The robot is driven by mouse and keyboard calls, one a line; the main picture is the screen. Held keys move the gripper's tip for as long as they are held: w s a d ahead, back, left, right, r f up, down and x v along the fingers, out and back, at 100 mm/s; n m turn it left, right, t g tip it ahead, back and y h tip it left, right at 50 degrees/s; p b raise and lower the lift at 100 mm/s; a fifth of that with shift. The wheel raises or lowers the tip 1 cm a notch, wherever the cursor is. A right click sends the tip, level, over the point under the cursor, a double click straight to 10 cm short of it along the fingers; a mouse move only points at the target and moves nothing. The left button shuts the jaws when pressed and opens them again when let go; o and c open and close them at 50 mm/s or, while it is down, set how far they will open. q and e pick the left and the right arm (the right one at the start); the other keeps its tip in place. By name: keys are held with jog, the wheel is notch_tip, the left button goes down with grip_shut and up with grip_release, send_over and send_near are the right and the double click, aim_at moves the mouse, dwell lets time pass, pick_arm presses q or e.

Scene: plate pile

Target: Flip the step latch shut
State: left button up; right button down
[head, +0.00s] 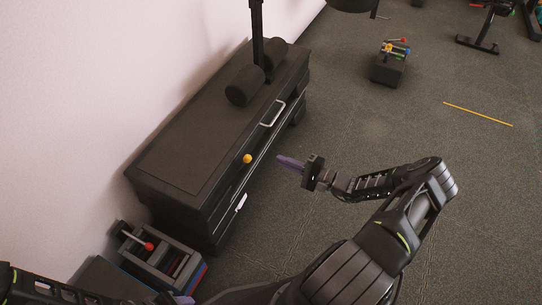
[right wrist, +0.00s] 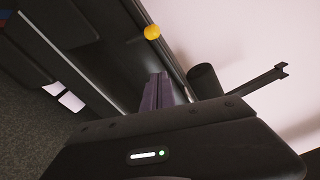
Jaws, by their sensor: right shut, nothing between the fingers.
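A long dark cabinet-like step unit (head: 185,150) stands against the wall. A yellow ball knob (head: 247,158) sticks out at its front edge; it also shows in the right wrist view (right wrist: 152,32). I cannot tell for certain which fitting is the step latch. A white handle (head: 241,201) sits lower on the front, and a silver handle (head: 272,113) sits farther along. My right gripper (head: 290,164) is shut and empty, in front of the unit and apart from the knob. My left gripper (head: 183,299) shows only a purple tip at the bottom edge; its jaws are unclear.
Dark padded rollers (head: 245,85) and a post (head: 257,35) stand at the unit's far end. A small rack with a red ball lever (head: 149,246) is at the near end. The floor (head: 360,120) right of the unit is mostly open.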

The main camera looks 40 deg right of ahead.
jog(key=v, duration=0.3)
jog(key=shift+s+d, duration=0.15)
jog(key=shift+s, duration=0.2)
dwell(0.4)
